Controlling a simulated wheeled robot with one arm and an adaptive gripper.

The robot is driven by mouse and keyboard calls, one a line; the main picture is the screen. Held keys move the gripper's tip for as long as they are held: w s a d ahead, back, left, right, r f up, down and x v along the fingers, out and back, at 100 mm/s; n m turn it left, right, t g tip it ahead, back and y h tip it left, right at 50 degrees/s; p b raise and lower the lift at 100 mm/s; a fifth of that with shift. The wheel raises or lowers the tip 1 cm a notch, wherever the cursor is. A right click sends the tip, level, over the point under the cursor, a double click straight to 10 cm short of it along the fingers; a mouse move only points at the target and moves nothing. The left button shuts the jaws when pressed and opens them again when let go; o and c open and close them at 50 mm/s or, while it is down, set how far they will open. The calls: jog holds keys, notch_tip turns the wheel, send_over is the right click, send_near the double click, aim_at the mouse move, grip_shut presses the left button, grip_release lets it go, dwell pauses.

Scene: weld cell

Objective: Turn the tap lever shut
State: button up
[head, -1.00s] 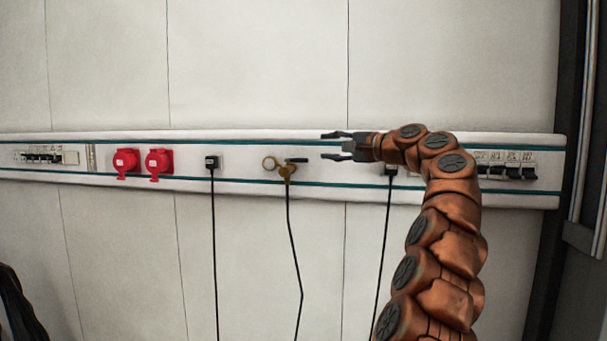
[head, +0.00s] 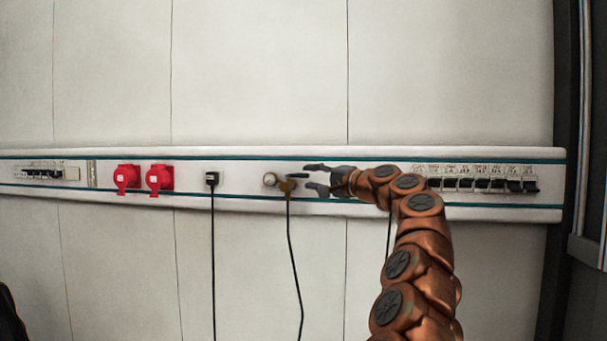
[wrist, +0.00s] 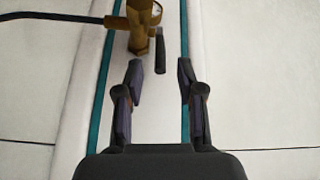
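The brass tap (head: 287,186) sits on the white wall rail, with a round gauge at its left and a black hose hanging below. Its short dark lever (head: 297,176) points right, toward my gripper. In the wrist view the tap body (wrist: 139,25) is at the top, and the lever (wrist: 160,54) points down toward the gap between my fingertips. My gripper (head: 305,178) is open and empty, just right of the tap. In the wrist view my gripper (wrist: 160,80) has a finger on each side of the lever's line, with the lever end near the fingertips and no contact visible.
The white rail (head: 240,200) runs across the wall. Left of the tap are a black plug (head: 211,179) with a cable and two red sockets (head: 126,178). A row of switches (head: 485,184) is at the right. The wall above is bare.

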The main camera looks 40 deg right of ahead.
aim_at(308, 177)
jog(key=shift+p+x, duration=0.65)
jog(key=shift+x, duration=1.25)
jog(key=shift+c, duration=0.2)
grip_shut()
